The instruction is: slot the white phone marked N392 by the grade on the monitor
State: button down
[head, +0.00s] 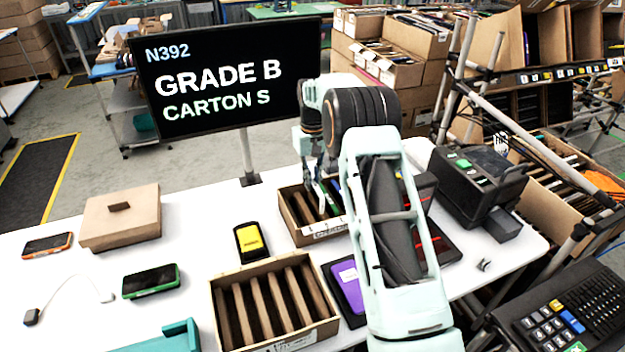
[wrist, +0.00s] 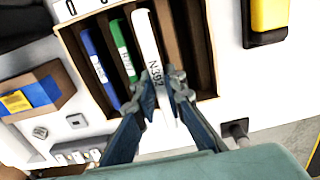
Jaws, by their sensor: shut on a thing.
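The monitor (head: 225,80) reads N392, GRADE B, CARTON S. In the wrist view my gripper (wrist: 163,98) is shut on the white phone marked N392 (wrist: 148,50). The phone is on edge at a slot of the far divided carton (wrist: 76,58), right of a green phone (wrist: 124,50) and a blue phone (wrist: 98,66). How deep it sits I cannot tell. In the head view this carton (head: 288,222) is partly behind my arm, and its label is not readable.
A near carton (head: 322,332) with empty slots stands in front. A yellow-screened device (head: 250,240), a lidded box (head: 120,215), a green-edged phone (head: 150,281), an orange-edged phone (head: 47,245) and a purple item (head: 348,284) lie around. A black printer (head: 478,180) stands right.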

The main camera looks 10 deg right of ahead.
aim_at(312, 198)
jog(key=shift+f+b, duration=2.1)
jog(key=shift+f, duration=1.45)
jog(key=shift+f, duration=0.3)
jog(key=c, duration=1.9)
grip_release()
notch_tip(312, 198, up, 12)
jog(key=shift+r, duration=0.15)
